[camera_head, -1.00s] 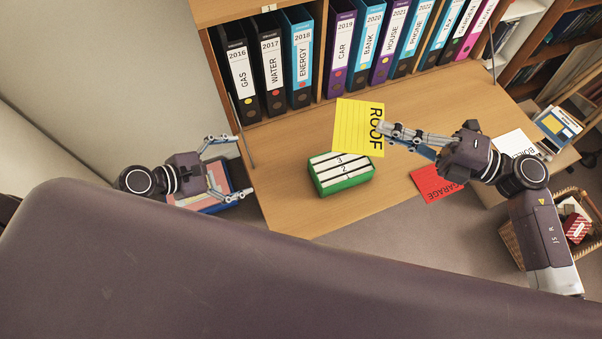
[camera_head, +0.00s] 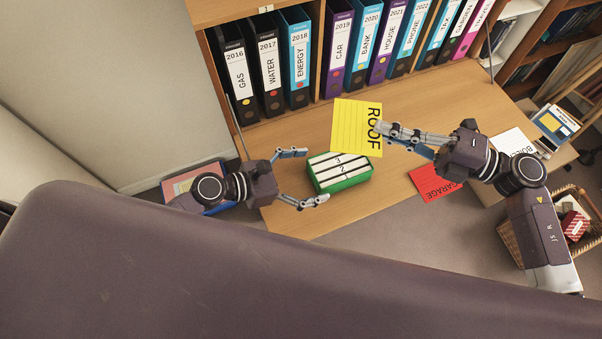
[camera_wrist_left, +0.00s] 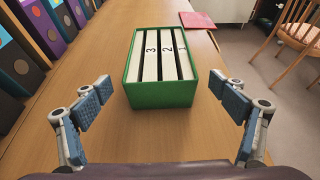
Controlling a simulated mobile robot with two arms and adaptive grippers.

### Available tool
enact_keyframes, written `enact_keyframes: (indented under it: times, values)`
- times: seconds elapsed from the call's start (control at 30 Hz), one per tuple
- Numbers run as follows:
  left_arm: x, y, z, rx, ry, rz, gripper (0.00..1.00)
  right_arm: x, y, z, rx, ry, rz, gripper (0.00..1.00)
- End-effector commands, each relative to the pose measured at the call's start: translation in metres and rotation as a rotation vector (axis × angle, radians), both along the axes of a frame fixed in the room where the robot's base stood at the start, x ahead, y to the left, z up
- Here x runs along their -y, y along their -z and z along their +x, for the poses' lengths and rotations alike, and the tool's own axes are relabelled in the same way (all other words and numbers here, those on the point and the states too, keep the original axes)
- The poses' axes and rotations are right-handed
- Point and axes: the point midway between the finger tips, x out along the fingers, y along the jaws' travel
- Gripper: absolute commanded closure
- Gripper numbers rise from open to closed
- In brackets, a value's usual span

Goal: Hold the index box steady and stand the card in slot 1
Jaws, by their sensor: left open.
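The green index box (camera_head: 345,184) stands on the desk, with white dividers and slots numbered 3, 2 and 1. It also shows in the left wrist view (camera_wrist_left: 160,95), straight ahead between the fingers. My left gripper (camera_head: 306,176) is open just left of the box, its fingers spread and not touching it. In the left wrist view my left gripper's fingertips (camera_wrist_left: 168,100) are on either side of the box's near end. My right gripper (camera_head: 382,135) is shut on the yellow ROOF card (camera_head: 350,125), held above and behind the box. No card is seen in the slots.
A red GARAGE card (camera_head: 432,183) lies on the desk right of the box. A white card (camera_head: 514,143) lies further right. Binders (camera_head: 270,75) line the shelf at the back. The desk (camera_head: 290,210) ends at its front edge near the box.

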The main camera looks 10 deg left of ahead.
Motion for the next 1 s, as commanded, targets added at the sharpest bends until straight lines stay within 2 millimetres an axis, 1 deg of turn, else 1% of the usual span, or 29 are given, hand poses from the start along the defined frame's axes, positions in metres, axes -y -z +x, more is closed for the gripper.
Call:
enact_keyframes:
  times: [0.03, 0.2, 0.33, 0.43, 0.6, 0.87, 0.9, 1.0]
  values:
    - [0.009, 0.003, 0.007, 0.002, 0.0, -0.002, 0.11, 0.0, 0.0, 0.0, 0.0, 0.0, 0.0, 1.0]
    - [0.034, 0.016, 0.024, 0.0, 0.0, -0.002, 0.11, 0.0, 0.0, 0.0, 0.0, 0.0, 0.0, 1.0]
    - [0.05, 0.024, 0.035, 0.001, 0.0, 0.0, 0.11, 0.0, 0.0, 0.0, 0.0, 0.0, 0.0, 1.0]
    - [0.057, 0.029, 0.041, 0.001, -0.001, 0.001, 0.11, 0.0, 0.0, 0.0, 0.0, 0.0, 0.0, 1.0]
    - [0.064, 0.033, 0.045, 0.001, 0.002, 0.002, 0.11, 0.0, 0.0, 0.0, 0.0, 0.0, 0.0, 1.0]
    - [0.065, 0.033, 0.046, 0.001, 0.001, 0.002, 0.11, 0.0, 0.0, 0.0, 0.0, 0.0, 0.0, 1.0]
    - [0.065, 0.033, 0.046, 0.001, 0.001, 0.002, 0.13, 0.0, 0.0, 0.0, 0.0, 0.0, 0.0, 1.0]
    - [0.065, 0.033, 0.046, 0.001, 0.001, 0.002, 0.24, 0.0, 0.0, 0.0, 0.0, 0.0, 0.0, 1.0]
